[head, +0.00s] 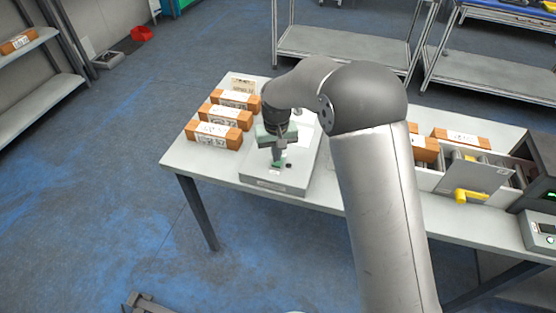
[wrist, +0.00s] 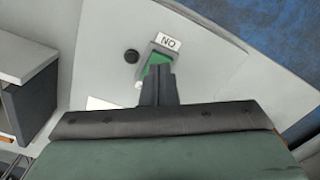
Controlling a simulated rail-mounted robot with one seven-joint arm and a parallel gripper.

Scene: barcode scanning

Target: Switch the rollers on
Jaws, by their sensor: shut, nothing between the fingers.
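A switch with a green face (wrist: 156,62) in a grey frame shows in the wrist view, beside a white label (wrist: 168,42) that reads "NO" from this side, or "ON" turned round. My gripper (wrist: 160,72) is shut and empty, with its fingertips over the lower part of the green face. I cannot tell whether they touch it. In the head view my gripper (head: 278,163) is low over the grey housing (head: 280,184) on the table, by a green part. The rollers (head: 500,168) show partly at the right, behind a grey plate.
Several brown boxes (head: 213,135) stand left of the housing on the table (head: 205,163). A yellow handle (head: 472,197) and a control box (head: 541,232) are at the right. My arm hides the table's middle.

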